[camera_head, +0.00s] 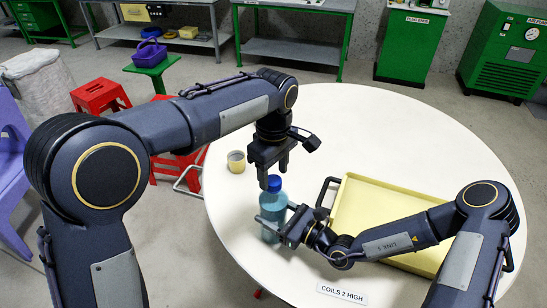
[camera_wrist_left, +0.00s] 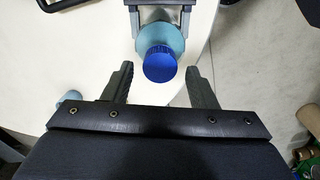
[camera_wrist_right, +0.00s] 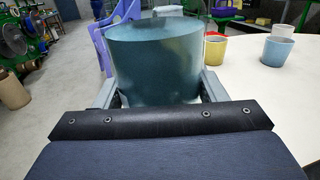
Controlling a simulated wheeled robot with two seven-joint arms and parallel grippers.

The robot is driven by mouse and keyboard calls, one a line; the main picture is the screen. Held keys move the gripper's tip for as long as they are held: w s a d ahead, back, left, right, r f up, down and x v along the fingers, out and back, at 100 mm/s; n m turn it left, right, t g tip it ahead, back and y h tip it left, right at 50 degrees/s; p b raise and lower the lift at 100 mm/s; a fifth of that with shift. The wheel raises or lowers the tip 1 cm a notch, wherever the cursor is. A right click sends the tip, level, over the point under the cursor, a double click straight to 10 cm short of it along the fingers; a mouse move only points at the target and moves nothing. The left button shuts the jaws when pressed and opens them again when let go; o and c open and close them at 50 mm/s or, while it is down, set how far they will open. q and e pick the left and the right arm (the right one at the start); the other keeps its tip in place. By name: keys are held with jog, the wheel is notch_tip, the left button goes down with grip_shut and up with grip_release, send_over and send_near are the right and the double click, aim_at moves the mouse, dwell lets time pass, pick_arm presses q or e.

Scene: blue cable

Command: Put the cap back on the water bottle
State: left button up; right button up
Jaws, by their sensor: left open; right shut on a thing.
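A teal water bottle (camera_head: 272,212) stands upright on the round white table (camera_head: 232,245). The blue cap (camera_head: 274,183) is at its top; I cannot tell how firmly it sits. My right gripper (camera_head: 272,221) is shut around the bottle's body, and the body fills the right wrist view (camera_wrist_right: 155,62). My left gripper (camera_head: 273,177) points down just above the cap, open. In the left wrist view, the cap (camera_wrist_left: 160,63) lies between and slightly beyond the two fingertips, with the bottle's shoulder (camera_wrist_left: 160,38) below it.
A yellow tray (camera_head: 380,205) with dark handles lies right of the bottle, partly under my right arm. A small cup (camera_head: 236,161) stands behind the bottle to the left. A label card (camera_head: 342,292) is at the front edge. The table's left front is clear.

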pick_arm(q)
jog(key=shift+f, duration=0.95)
